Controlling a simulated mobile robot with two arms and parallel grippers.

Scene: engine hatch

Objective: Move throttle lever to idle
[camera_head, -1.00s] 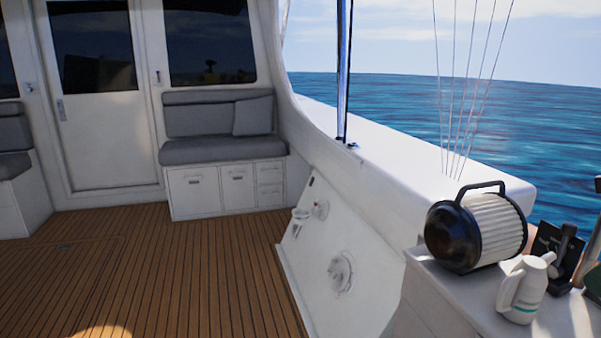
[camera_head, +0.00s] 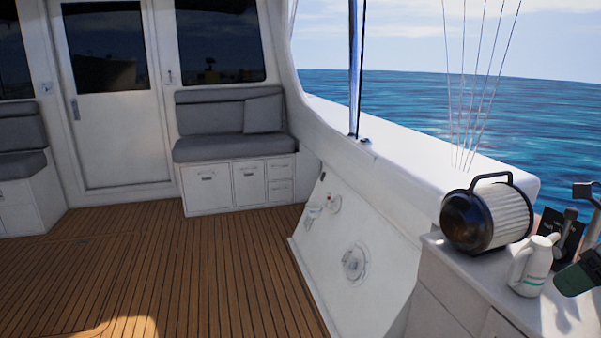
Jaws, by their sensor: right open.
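A dark lever with a rounded knob (camera_head: 571,214) stands on the white counter at the right, in front of a black panel (camera_head: 549,226). It looks like the throttle lever. It leans slightly right at the top, and its base is partly hidden. My right gripper (camera_head: 568,236) comes in from the right edge, apparently with one grey finger above and a dark green part below. It is open, and in the picture the lever knob shows between these parts. Whether it touches the lever I cannot tell. My left gripper is out of view.
A white bottle-shaped jug (camera_head: 531,266) and a black-and-white lamp with a handle (camera_head: 490,214) stand close left of the lever on the counter (camera_head: 460,278). Thin rods rise behind them. The wooden deck (camera_head: 200,270) at the left is clear.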

